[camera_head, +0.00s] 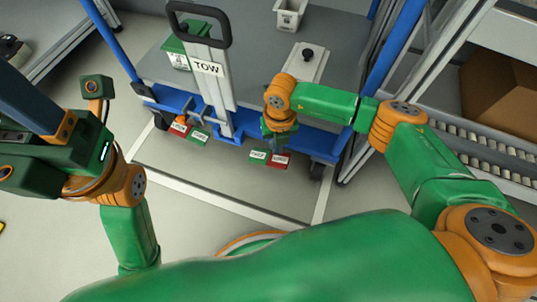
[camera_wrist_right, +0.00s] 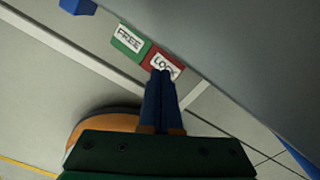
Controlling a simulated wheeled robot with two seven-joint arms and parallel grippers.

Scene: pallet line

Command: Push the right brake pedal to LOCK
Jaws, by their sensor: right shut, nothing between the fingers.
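The right brake pedal has a green FREE plate (camera_head: 258,155) and a red LOCK plate (camera_head: 279,161) at the cart's lower front edge. In the right wrist view, the FREE plate (camera_wrist_right: 129,41) is left of the LOCK plate (camera_wrist_right: 163,63). My right gripper (camera_head: 277,148) points down at the pedal, shut and empty. In the wrist view its blue fingertips (camera_wrist_right: 162,74) overlap the lower part of the LOCK plate; I cannot tell whether they touch it. My left gripper (camera_head: 30,97) is at the left edge, its fingertips cut off by the frame.
The left pedal (camera_head: 190,132) also has red and green plates. The blue-framed cart carries a TOW handle (camera_head: 209,68), a green box (camera_head: 188,45) and a small grey bin (camera_head: 289,14). A roller conveyor (camera_head: 480,142) with a cardboard box (camera_head: 500,92) stands right.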

